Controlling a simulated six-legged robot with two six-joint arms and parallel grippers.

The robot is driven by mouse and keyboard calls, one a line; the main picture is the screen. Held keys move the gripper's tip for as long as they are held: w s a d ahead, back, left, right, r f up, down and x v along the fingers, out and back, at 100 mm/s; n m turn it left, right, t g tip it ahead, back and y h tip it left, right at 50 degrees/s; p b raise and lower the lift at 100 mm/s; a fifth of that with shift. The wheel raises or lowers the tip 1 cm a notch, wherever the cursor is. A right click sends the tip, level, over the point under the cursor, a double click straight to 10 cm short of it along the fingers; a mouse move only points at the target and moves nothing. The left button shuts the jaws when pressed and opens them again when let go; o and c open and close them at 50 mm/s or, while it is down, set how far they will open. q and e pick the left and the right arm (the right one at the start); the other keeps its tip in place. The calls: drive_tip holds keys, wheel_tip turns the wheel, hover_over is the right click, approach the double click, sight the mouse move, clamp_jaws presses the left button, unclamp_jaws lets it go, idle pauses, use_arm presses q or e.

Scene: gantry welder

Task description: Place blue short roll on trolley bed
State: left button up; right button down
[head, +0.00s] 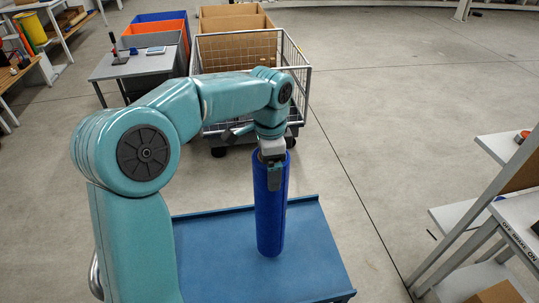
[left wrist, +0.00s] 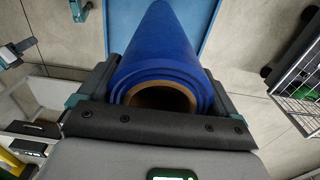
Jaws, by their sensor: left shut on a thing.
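The blue short roll (head: 270,208) hangs upright in my left gripper (head: 272,170) in the head view, over the blue trolley bed (head: 205,255). I cannot tell whether its lower end touches the bed. In the left wrist view the roll (left wrist: 165,55) runs away from me between the two fingers of the left gripper (left wrist: 155,100), its open brown core end facing me. The gripper is shut on the roll's top end. Part of the trolley bed (left wrist: 209,40) shows behind the roll. My right gripper is in neither view.
A wire cage cart (head: 308,80) with cardboard inside stands beyond the trolley. A grey table (head: 135,66) stands at the back left, near orange and blue bins (head: 155,27). A white workbench (head: 520,215) is at the right. The floor between is clear.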

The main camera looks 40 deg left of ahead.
use_arm(q)
wheel_tip(320, 180, down, 4)
drive_tip(key=shift+r, duration=0.1)
drive_tip(key=shift+s, duration=0.1)
idle(0.3)
drive_tip(key=o, duration=1.7)
drive_tip(key=shift+f, duration=0.3)
drive_tip(key=shift+o, duration=0.2)
drive_tip(key=shift+s+r, duration=0.1)
